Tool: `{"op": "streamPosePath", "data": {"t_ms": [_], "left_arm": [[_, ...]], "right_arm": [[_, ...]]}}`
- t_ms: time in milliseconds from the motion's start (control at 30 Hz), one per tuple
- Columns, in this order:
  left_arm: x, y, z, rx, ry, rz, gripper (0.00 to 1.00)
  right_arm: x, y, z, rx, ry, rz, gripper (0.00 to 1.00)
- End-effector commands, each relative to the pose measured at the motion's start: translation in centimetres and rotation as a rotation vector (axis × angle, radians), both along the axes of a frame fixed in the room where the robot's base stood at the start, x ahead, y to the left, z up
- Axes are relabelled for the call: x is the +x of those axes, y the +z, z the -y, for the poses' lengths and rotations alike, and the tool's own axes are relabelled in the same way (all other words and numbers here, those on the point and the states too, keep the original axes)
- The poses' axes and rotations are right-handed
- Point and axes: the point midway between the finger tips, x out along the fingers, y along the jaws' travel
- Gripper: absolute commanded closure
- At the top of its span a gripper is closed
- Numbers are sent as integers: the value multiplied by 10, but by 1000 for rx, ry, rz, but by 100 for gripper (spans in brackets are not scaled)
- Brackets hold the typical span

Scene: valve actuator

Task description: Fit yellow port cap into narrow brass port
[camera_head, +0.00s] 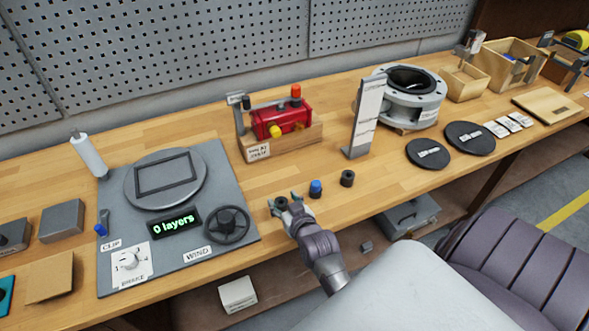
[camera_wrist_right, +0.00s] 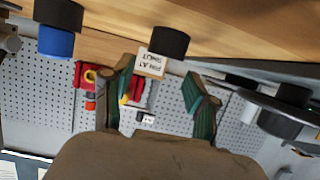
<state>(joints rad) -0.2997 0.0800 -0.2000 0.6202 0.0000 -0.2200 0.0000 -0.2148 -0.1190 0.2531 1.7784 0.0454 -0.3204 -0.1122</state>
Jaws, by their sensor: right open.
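A red actuator body (camera_head: 280,119) sits on a wooden block with a printed label. A yellow piece (camera_head: 276,131), apparently the yellow port cap, shows at its front; whether it is seated in a port is too small to tell. A narrow brass port cannot be made out. In the right wrist view the red actuator (camera_wrist_right: 84,75) appears inverted, partly behind a finger. My right gripper (camera_head: 287,199) is open and seems empty, low over the bench at a black cylindrical holder (camera_wrist_right: 168,41), which shows between and beyond its fingertips (camera_wrist_right: 160,88). My left gripper is out of view.
A grey winding panel (camera_head: 185,262) with a handwheel (camera_head: 227,225) lies left. An upright sign (camera_head: 366,115) and grey flanged ring (camera_head: 413,105) stand right. Bench before the actuator is clear.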

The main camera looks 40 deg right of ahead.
Motion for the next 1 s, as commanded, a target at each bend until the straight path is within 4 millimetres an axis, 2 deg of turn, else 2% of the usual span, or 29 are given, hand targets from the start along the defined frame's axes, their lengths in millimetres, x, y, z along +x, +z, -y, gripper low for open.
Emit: {"op": "streamPosePath", "data": {"t_ms": [33,100,400,567,1000], "left_arm": [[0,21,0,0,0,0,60],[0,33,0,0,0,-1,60],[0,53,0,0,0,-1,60],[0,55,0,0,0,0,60],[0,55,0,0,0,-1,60]], "right_arm": [[-11,14,-2,0,0,-5,42],[-23,19,-4,0,0,-6,42],[-58,27,-13,3,0,-1,42],[-64,27,-14,2,0,0,42],[-64,27,-14,1,1,-1,42]]}}
